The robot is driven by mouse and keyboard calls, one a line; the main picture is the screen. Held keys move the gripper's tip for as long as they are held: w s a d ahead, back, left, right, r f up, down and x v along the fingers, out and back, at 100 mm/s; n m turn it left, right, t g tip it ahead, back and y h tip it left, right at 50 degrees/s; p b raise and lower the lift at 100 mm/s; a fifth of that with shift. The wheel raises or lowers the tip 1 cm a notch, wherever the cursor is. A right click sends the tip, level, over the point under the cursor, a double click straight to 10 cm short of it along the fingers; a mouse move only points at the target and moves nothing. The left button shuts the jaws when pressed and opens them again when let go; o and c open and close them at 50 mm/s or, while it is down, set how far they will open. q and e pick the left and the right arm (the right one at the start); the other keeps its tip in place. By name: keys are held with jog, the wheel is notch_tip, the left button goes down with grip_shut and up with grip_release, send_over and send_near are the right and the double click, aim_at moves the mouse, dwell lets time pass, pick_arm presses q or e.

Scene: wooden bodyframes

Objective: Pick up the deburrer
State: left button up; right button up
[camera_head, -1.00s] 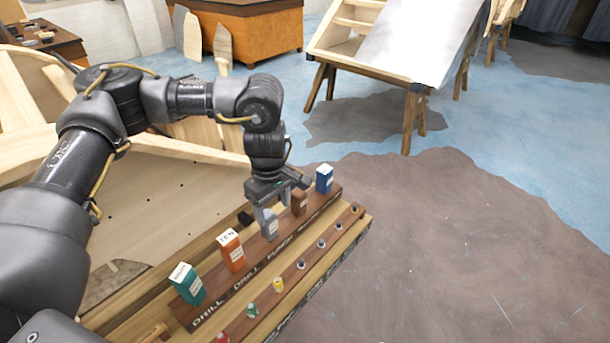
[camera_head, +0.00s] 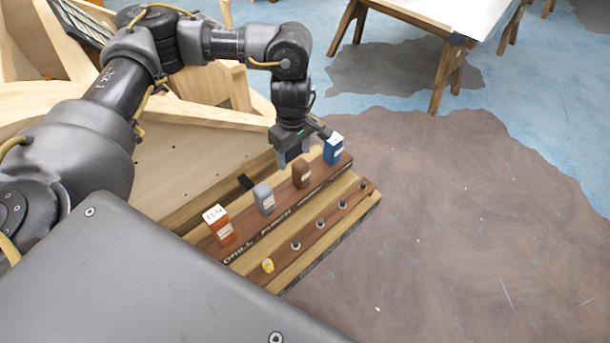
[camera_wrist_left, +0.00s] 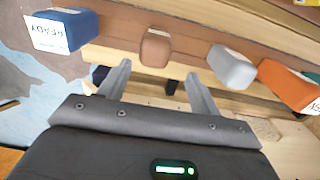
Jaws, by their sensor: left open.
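No label that I can read says deburrer, so I cannot tell for sure which tool it is. A small brown block-shaped handle (camera_head: 301,174) stands upright in the wooden rack (camera_head: 330,229), between a grey one (camera_head: 264,198) and a blue one (camera_head: 333,150). My left gripper (camera_head: 293,160) is open and empty, just behind the brown handle. In the wrist view, the two fingers (camera_wrist_left: 157,80) are apart, with the brown handle (camera_wrist_left: 156,47) ahead between their lines and not between the tips. My right gripper is not in view.
An orange handle (camera_head: 218,225) stands farther left in the row; a yellow knob (camera_head: 268,265) and several small dark knobs line the front strip. A curved wooden frame (camera_head: 190,110) lies behind the rack. The floor to the right is clear.

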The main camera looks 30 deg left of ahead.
aim_at(300, 164)
pick_arm(q)
jog(key=shift+w+d+f, duration=0.1)
jog(key=shift+f, duration=0.25)
jog(key=shift+d+f, duration=0.1)
jog(key=shift+d, duration=0.15)
jog(key=shift+d+f+p, duration=0.15)
jog(key=shift+f+p, duration=0.1)
jog(key=shift+p, duration=0.15)
jog(key=f, duration=0.1)
jog(key=f+p, duration=0.1)
jog(key=f, duration=0.1)
jog(key=shift+d+f, duration=0.25)
jog(key=shift+f, duration=0.55)
jog(key=c, duration=1.3)
jog(key=shift+o, duration=0.2)
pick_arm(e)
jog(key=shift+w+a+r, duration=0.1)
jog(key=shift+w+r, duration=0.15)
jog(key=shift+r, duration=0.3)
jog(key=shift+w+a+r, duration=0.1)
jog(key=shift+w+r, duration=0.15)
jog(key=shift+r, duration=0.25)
pick_arm(q)
jog(key=shift+r, duration=0.1)
